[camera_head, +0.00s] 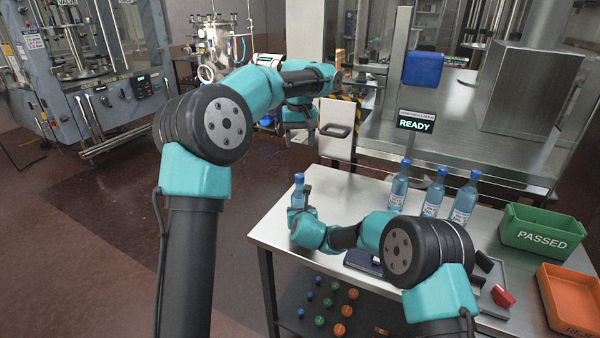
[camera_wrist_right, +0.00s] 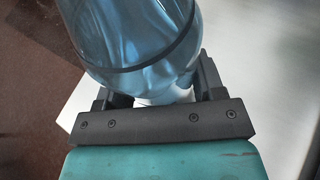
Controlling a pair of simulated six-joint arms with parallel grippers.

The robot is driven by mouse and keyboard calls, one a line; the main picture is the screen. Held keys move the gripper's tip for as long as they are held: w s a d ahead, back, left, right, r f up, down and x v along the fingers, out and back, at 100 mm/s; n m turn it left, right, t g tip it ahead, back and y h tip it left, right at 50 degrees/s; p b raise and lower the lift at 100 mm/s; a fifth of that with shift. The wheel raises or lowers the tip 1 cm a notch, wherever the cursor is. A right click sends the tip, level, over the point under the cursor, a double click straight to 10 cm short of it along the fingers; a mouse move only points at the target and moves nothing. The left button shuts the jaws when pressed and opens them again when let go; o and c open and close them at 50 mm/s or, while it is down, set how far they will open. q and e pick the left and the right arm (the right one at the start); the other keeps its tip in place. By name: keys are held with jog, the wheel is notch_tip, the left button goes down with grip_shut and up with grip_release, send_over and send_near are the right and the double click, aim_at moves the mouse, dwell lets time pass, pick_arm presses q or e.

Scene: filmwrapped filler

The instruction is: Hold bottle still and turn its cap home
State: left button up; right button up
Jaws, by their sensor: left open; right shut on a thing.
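A blue bottle (camera_head: 298,196) stands upright near the left edge of the metal table (camera_head: 345,192). A blue cap (camera_head: 299,177) sits on its top; I cannot tell how tight it is. My right gripper (camera_head: 302,212) is shut on the bottle. In the right wrist view, the clear blue bottle body (camera_wrist_right: 135,35) is between the two dark fingers (camera_wrist_right: 152,95), and its cap is out of that view. My left gripper (camera_head: 301,136) is open above the bottle, apart from the cap. Its fingertips are hard to make out.
Three blue-capped bottles (camera_head: 433,194) stand further right. A green PASSED bin (camera_head: 543,225) and an orange bin (camera_head: 572,300) are at the right. A red object (camera_head: 503,297) lies near them. A READY sign (camera_head: 416,122) stands behind.

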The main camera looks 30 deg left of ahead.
aim_at(300, 175)
pick_arm(q)
jog(key=n, duration=0.9)
jog(key=shift+f, duration=0.1)
notch_tip(300, 175, down, 12)
jog(key=shift+r, duration=0.1)
dwell(0.6)
